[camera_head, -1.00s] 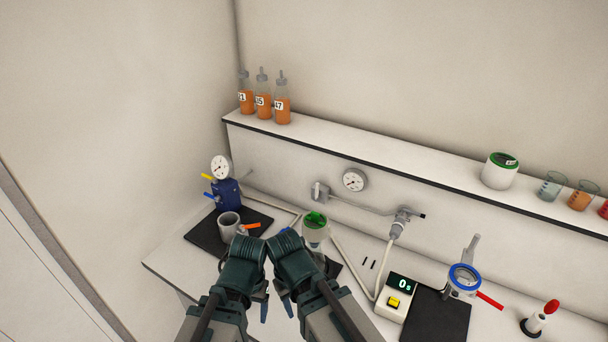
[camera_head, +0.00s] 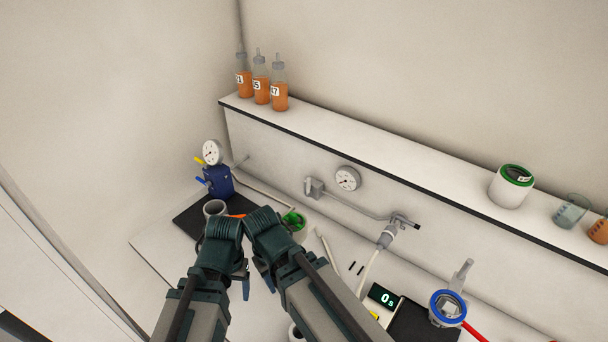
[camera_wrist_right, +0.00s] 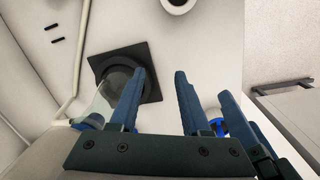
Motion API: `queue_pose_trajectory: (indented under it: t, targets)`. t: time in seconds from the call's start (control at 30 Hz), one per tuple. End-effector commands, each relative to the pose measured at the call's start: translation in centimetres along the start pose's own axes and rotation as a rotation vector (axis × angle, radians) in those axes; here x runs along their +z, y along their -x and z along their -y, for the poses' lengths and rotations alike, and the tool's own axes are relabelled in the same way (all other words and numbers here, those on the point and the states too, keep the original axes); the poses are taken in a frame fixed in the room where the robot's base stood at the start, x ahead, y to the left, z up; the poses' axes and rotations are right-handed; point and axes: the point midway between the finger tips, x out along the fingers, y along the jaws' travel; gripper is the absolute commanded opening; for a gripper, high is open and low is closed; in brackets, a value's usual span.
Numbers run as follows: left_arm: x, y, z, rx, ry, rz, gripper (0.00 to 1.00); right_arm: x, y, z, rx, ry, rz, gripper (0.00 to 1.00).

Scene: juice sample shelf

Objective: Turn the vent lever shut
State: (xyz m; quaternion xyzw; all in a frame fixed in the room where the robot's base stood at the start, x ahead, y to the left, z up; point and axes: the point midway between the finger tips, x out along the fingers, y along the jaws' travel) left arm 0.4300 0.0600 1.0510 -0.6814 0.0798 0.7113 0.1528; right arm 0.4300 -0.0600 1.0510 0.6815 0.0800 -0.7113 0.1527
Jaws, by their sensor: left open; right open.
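A blue block (camera_head: 218,182) with a round gauge (camera_head: 212,152) on top stands at the back left of the counter. A yellow lever (camera_head: 199,160) and a blue lever (camera_head: 201,180) stick out from its left side. I cannot tell from the picture which lever is the vent lever. My left gripper (camera_head: 244,285) is open, low in the head view, in front of the block and apart from it; its fingers are mostly hidden by my wrists. My right gripper (camera_wrist_right: 160,74) is open in the right wrist view, with nothing between its fingers.
A grey cup (camera_head: 214,207) with an orange handle and a green-topped vessel (camera_head: 294,222) stand just beyond my wrists. A pipe valve (camera_head: 387,235), timer (camera_head: 383,296) and blue-ringed vessel (camera_head: 447,308) are to the right. Bottles (camera_head: 261,88) line the shelf.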

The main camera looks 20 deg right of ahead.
Motion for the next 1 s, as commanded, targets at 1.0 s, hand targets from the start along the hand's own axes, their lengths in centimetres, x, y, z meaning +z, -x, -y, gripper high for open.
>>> queue_pose_trajectory:
  t: [1.0]
  targets:
    - [0.8, 13.3, 1.2, 0.003, 0.02, 0.003, 0.73, -1.1, 12.4, -10.4, -0.073, -0.253, -0.081, 0.47]
